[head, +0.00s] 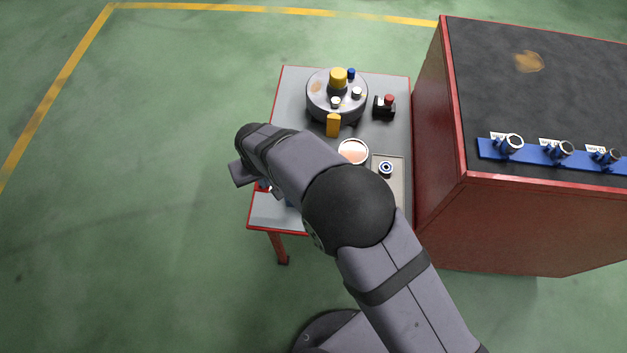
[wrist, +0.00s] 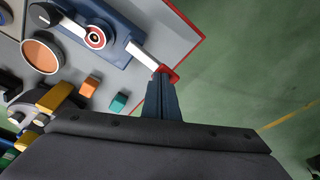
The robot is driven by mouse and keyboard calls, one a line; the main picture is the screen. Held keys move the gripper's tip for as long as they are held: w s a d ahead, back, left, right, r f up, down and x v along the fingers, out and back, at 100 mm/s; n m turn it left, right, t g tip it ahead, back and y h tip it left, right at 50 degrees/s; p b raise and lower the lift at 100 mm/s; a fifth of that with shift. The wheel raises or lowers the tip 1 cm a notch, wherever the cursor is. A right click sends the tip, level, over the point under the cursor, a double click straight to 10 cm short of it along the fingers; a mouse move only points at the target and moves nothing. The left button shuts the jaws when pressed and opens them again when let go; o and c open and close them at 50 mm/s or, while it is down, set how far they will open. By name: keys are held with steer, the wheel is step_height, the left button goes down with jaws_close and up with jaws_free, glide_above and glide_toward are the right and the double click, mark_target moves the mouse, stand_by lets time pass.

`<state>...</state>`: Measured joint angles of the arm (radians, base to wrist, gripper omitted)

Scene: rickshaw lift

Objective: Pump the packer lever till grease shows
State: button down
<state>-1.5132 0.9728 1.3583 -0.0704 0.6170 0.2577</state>
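The packer is a blue block (wrist: 125,22) on the bench in the wrist view. It carries a red-and-white ringed bearing (wrist: 97,38). Its lever is a pale bar (wrist: 145,54) with a red end (wrist: 172,75), pointing toward the bench edge. My gripper (wrist: 163,80) has its fingers close together at this red end and appears shut on it, though the fingers hide part of the contact. In the head view my arm hides most of the packer, and the gripper shows only in part at the bench's left side. I cannot make out any grease.
The grey bench (head: 292,90) also holds a round fixture (head: 322,100), a copper-coloured dish (head: 353,151), a tray (head: 397,176) with a bearing, and a red-button box (head: 384,112). Orange (wrist: 89,86) and teal (wrist: 118,103) blocks lie near my gripper. A red cabinet (head: 530,220) stands right. Floor is clear left.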

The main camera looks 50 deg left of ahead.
step_height(320, 180, up, 8)
steer(key=p, duration=0.5)
stand_by(0.6)
